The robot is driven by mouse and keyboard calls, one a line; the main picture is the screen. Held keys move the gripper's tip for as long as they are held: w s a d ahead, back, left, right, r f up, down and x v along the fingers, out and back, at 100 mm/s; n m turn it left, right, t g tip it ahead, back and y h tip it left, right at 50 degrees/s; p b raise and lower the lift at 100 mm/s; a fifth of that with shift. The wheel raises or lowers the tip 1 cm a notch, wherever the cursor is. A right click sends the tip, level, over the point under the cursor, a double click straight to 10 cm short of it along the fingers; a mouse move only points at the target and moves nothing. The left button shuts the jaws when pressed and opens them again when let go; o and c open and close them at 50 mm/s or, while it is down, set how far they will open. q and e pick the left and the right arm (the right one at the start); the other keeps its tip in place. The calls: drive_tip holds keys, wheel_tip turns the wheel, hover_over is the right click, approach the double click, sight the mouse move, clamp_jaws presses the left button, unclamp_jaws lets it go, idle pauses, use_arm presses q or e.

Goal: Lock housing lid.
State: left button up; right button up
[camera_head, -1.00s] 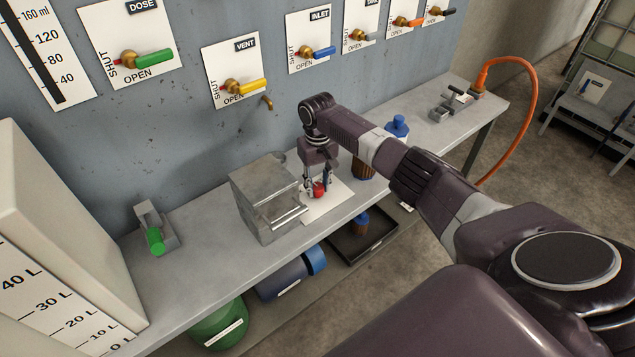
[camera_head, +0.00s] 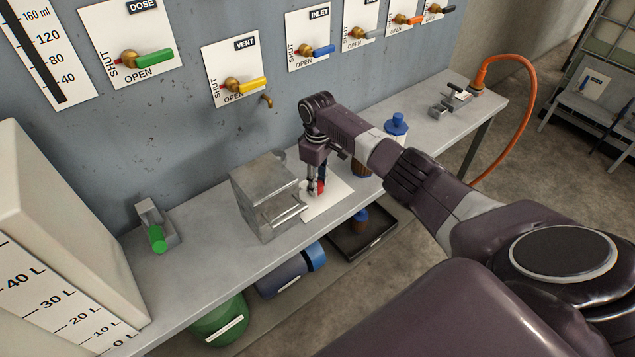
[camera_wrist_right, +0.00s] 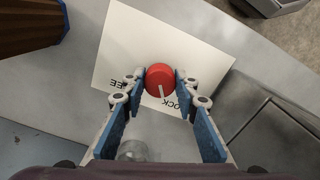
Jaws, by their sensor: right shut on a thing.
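A red knob (camera_head: 320,187) stands over a white card (camera_head: 328,203) on the bench, just right of the grey metal housing (camera_head: 265,200). My right gripper (camera_head: 317,188) points down, with its fingers at the knob. In the right wrist view the blue-padded fingers (camera_wrist_right: 160,84) are shut on either side of the red knob (camera_wrist_right: 158,74). A white mark on the knob points toward the bottom of that picture, close to the letters "OCK"; letters "EE" show at the left of the card (camera_wrist_right: 125,50). The housing's lid is closed as far as I can tell. My left gripper is out of view.
A green-handled clamp (camera_head: 157,238) is at the bench's left. Valve levers, including a yellow one (camera_head: 252,86), line the wall. The front bench strip left of the housing is clear.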

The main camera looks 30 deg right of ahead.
drive_tip(key=shift+o, duration=0.2)
drive_tip(key=o, duration=1.1)
wheel_tip(320, 180, up, 12)
drive_tip(key=shift+r, duration=0.1)
drive_tip(key=shift+s+f, duration=0.1)
drive_tip(key=shift+f, duration=0.1)
